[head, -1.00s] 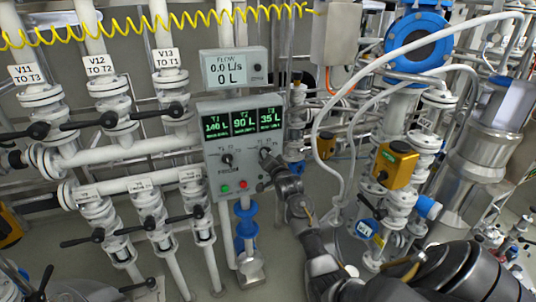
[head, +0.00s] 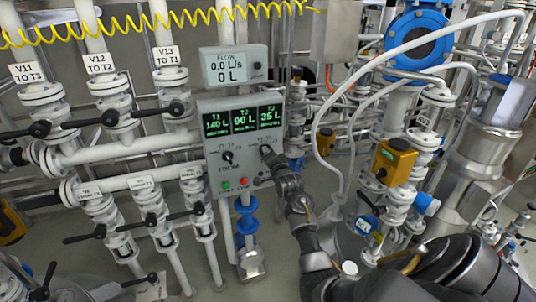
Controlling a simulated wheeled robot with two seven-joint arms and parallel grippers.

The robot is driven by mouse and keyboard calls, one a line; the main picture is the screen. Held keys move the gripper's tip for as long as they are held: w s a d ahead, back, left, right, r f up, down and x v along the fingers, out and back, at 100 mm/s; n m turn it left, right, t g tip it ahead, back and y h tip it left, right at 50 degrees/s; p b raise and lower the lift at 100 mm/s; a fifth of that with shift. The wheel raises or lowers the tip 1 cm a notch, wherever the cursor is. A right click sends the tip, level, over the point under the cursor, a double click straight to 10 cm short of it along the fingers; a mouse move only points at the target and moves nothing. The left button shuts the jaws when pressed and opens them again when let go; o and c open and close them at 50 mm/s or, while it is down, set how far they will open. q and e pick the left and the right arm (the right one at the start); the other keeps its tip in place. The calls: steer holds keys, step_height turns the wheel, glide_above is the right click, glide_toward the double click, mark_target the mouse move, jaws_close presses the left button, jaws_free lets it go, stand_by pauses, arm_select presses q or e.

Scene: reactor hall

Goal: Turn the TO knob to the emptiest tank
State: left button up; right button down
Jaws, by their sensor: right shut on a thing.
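The control panel (head: 213,152) is a grey box in the middle of the head view. Its screens read T1 140 L (head: 216,124), T2 90 L (head: 244,121) and T3 35 L (head: 270,118). The FROM knob (head: 228,157) is the black knob on the left below the screens. The TO knob is at the right, largely hidden by my right gripper (head: 268,154), which is shut on it. The knob's pointer direction cannot be read. My left gripper is not in view.
Green (head: 226,185) and red (head: 243,182) buttons sit low on the panel. A flow meter (head: 234,66) above reads 0.0 L/s and 0 L. Valve pipes with black levers stand at left. White hoses (head: 322,120) and a yellow actuator (head: 394,161) stand at right.

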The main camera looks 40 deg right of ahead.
steer(key=shift+f, duration=0.1)
steer(key=c, duration=1.5)
jaws_free()
steer(key=shift+s, duration=0.1)
steer(key=b+v, duration=0.3)
steer(key=v, duration=0.7)
steer(key=shift+s+a, duration=0.15)
steer(key=shift+s, duration=0.15)
